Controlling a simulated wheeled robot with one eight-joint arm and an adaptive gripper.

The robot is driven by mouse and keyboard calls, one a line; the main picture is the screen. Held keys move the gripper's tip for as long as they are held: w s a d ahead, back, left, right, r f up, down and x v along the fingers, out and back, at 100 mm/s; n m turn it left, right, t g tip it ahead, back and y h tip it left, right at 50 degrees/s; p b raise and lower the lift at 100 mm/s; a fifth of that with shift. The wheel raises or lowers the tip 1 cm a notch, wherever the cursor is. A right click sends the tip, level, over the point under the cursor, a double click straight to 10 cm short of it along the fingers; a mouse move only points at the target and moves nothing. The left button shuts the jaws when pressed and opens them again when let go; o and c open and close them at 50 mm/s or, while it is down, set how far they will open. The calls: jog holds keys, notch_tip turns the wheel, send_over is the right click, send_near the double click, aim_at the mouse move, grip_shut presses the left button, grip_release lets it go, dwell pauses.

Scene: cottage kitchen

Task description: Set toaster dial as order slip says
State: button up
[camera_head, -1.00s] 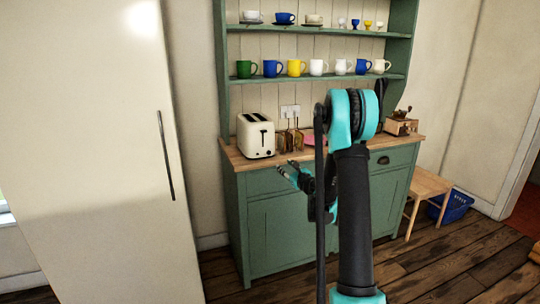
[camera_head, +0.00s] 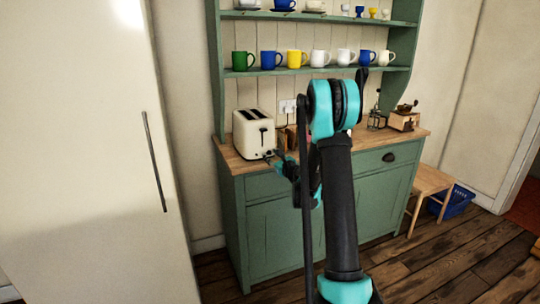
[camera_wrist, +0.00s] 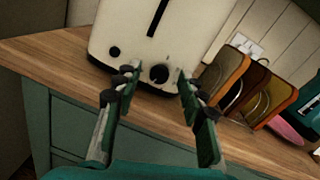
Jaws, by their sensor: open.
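The cream toaster (camera_head: 254,135) stands at the left end of the wooden dresser top. In the wrist view its front face (camera_wrist: 195,30) shows a vertical lever slot, a small dark round button (camera_wrist: 114,51) and a black dial (camera_wrist: 159,73) low on the face. My gripper (camera_wrist: 157,74) is open, with one fingertip on each side of the dial in the picture. I cannot tell whether either finger touches it. In the head view my gripper (camera_head: 278,156) is small and close to the toaster's front. No readable order slip shows, and the dial's setting is not legible.
Brown-framed glass items (camera_wrist: 225,72) stand just right of the toaster, near my right finger. A pink thing (camera_wrist: 286,130) lies beyond them. The green dresser (camera_head: 290,232) has mugs on its shelf above. A wooden grinder (camera_head: 404,120) stands at the right end.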

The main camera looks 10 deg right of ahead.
jog(key=shift+c, duration=0.6)
grip_shut()
jog(key=shift+n, duration=0.4)
jog(key=n, duration=0.3)
jog(key=shift+n, duration=0.4)
jog(key=n, duration=0.5)
jog(key=shift+s+a+g+h, duration=0.1)
jog(key=shift+a+g+h, duration=0.05)
jog(key=shift+g+h, duration=0.2)
jog(key=n+h, duration=0.1)
jog(key=n, duration=0.7)
jog(key=shift+a+n, duration=0.1)
jog(key=shift+n, duration=0.3)
